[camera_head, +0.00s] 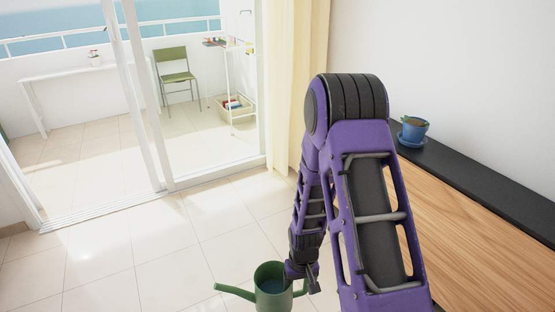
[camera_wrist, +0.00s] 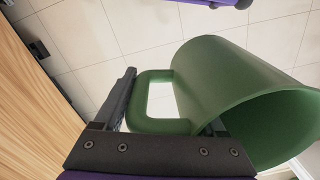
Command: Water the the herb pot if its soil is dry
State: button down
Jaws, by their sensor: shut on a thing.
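A green watering can (camera_head: 272,299) hangs upright from my gripper (camera_head: 305,283) at the bottom of the head view, its spout pointing left. Bluish-grey shows inside its opening and looks like water. In the wrist view, the can (camera_wrist: 215,75) fills the right side, and my gripper (camera_wrist: 165,105) is shut on its loop handle. A blue pot (camera_head: 414,132) stands on a blue saucer (camera_head: 411,142) on the sideboard, behind my arm to the right. Its top looks brown with a bit of green; I cannot tell whether the soil is dry.
The wooden sideboard (camera_head: 480,222) with a black top runs along the right wall. The tiled floor at left is clear.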

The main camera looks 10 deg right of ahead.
aim_at(415, 130)
jog(key=i+j+z, duration=0.15)
jog(key=i+z, duration=0.2)
jog(key=i, duration=0.2)
jog(key=i+j+z, duration=0.15)
jog(key=i+z, duration=0.3)
jog(key=i+j+z, duration=0.2)
jog(key=z, duration=0.3)
jog(key=i+j+z, duration=0.25)
jog(key=j+z, duration=0.2)
jog(key=i+j+z, duration=0.25)
jog(key=j, duration=0.15)
jog(key=j+z, duration=0.25)
jog(key=j, duration=0.1)
